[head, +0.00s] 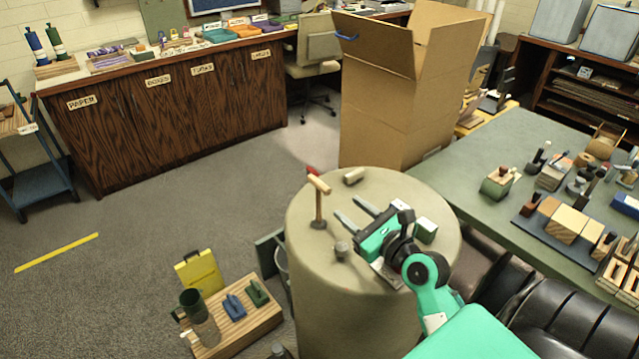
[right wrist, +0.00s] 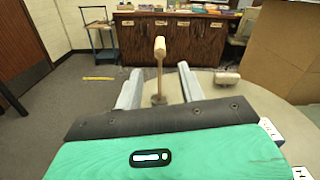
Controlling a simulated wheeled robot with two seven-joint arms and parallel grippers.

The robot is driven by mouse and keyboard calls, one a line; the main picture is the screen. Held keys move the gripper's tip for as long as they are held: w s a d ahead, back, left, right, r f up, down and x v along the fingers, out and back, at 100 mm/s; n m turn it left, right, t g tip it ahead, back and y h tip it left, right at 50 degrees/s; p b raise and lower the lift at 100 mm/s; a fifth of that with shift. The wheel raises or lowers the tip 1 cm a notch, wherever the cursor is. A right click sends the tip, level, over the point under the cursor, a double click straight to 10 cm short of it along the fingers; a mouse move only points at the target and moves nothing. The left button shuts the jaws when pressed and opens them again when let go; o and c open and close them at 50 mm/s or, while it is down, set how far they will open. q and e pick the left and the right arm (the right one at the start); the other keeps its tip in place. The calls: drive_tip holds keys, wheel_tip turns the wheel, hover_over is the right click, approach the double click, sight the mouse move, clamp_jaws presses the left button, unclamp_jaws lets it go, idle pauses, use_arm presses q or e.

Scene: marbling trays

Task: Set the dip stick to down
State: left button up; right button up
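The likely dip stick (head: 319,207) stands upright on top of the round drum (head: 300,260), with a dark foot and a pale wooden grip across its top. My right gripper (head: 347,206) is above the drum, to the right of the stick, with its two fingers apart and empty. In the right wrist view the stick (right wrist: 160,72) shows upright between the fingers in the picture, but it stands beyond their tips. I see no contact. My left gripper is not in view.
On the drum also lie a small wooden block (head: 353,176), a grey knob (head: 341,250) and a green-and-white block (head: 425,230). A red piece (head: 312,171) shows behind the stick. A large cardboard box (head: 385,110) stands behind; a green table (head: 480,165) is at right.

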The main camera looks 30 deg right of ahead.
sight(319, 182)
drive_tip(key=w, duration=0.3)
drive_tip(key=w+p, duration=0.1)
drive_tip(key=w, duration=0.6)
drive_tip(key=shift+w+a, duration=0.1)
drive_tip(key=shift+a, duration=0.3)
drive_tip(key=shift+w, duration=0.65)
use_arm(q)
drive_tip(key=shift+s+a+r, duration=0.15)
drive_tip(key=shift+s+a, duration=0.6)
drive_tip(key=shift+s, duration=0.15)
use_arm(e)
drive_tip(key=shift+w, duration=0.1)
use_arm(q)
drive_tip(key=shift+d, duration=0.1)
